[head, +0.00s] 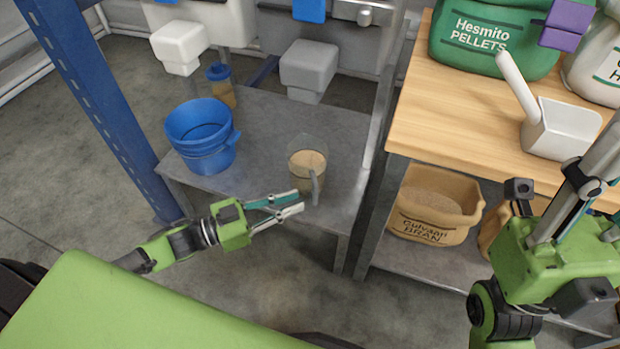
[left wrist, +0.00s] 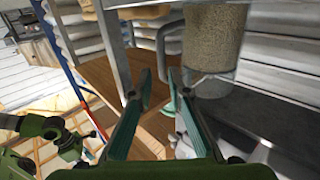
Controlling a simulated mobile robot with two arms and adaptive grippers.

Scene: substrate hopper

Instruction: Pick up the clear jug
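The clear jug (head: 307,160) stands upright on the low grey bench, part filled with a tan, grainy substrate. Its handle (head: 315,188) faces the front, toward me. My left gripper (head: 300,202) is open and empty, with its fingertips just in front of and left of the handle. In the left wrist view the jug (left wrist: 216,45) is at the upper right, and its handle (left wrist: 168,45) shows just beyond the gap between the spread fingers (left wrist: 161,75). My right gripper (head: 598,165) is at the right, near the wooden bench; its finger opening is unclear.
A blue bucket (head: 203,145) and a blue-topped container (head: 222,88) stand left of the jug on the grey bench (head: 255,125). Grey and white hopper outlets (head: 308,65) overhang its back. The wooden bench (head: 450,115) at right holds a white scoop (head: 560,128) and sacks.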

